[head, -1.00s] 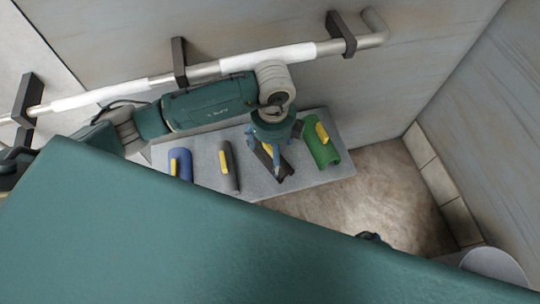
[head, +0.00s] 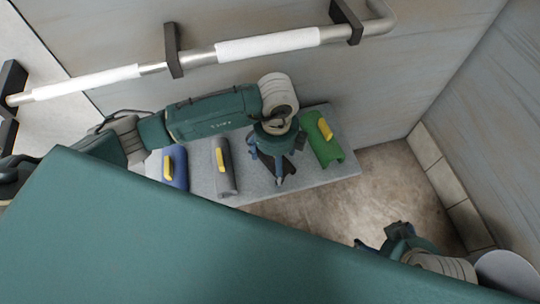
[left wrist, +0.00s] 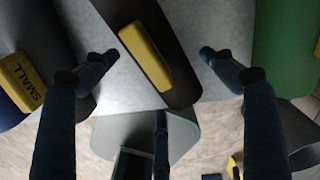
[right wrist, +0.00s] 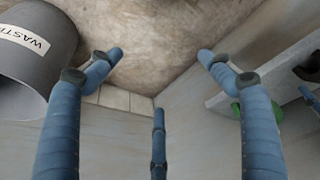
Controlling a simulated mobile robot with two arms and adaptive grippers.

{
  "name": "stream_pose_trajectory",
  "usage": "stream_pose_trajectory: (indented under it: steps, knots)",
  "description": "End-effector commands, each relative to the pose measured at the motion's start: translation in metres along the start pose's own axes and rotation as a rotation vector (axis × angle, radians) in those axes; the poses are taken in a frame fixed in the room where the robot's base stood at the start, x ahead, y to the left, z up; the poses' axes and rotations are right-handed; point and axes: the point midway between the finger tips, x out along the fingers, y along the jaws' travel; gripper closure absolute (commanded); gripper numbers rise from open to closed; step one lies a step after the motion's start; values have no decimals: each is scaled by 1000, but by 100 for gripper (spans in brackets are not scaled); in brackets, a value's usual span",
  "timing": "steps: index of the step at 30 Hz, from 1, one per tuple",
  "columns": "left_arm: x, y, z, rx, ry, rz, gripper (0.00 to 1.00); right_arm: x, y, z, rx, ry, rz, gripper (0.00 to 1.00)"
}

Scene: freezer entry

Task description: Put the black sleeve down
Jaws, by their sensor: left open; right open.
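The black sleeve (left wrist: 165,40) with its yellow tag (left wrist: 146,56) lies on the grey bench, between the spread fingers of my left gripper (left wrist: 157,55). A gap shows on both sides of it in the left wrist view. In the head view my left gripper (head: 275,172) is over the bench between the grey and green sleeves and hides most of the black sleeve. My right gripper (right wrist: 160,58) is open and empty above the floor; in the head view it shows at the lower right (head: 375,243), partly hidden by my body.
On the grey bench (head: 335,172) lie a blue sleeve (head: 175,168) and a grey sleeve (head: 226,178) at left, and a green sleeve (head: 322,140) at right. A rail (head: 200,56) runs along the wall behind. A waste bin (right wrist: 38,45) stands near my right gripper. Floor is clear between.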

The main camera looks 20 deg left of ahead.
Motion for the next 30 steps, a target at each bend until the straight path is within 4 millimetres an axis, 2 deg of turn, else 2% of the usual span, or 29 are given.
stream_pose_trajectory:
  steps: [1, 6, 15, 17, 21, 23, 25, 26, 30]
  knots:
    - [6, -1, 1, -1, -1, -2, 16, 7, -1, -8, -1, 35, -2, 20]
    - [13, -1, 1, -1, -2, -2, 16, 11, -4, -29, -4, 118, -6, 20]
    - [13, 0, 2, -1, -2, -2, 16, 11, -4, -35, -4, 138, -7, 20]
    - [13, 0, 2, -1, -2, -2, 26, 11, -4, -35, -4, 137, -7, 20]
    - [13, 0, 2, -1, -2, -2, 53, 11, -4, -35, -4, 137, -7, 20]
    - [13, 0, 2, -1, -2, -2, 64, 11, -4, -35, -4, 137, -7, 20]
    - [13, 0, 2, -1, -2, -1, 64, 11, -4, -35, -4, 137, -7, 20]
    - [13, 0, 2, -1, -2, -2, 68, 11, -4, -35, -4, 137, -6, 20]
    - [13, 0, 2, -2, -2, -2, 69, 11, -4, -35, -4, 137, -6, 20]
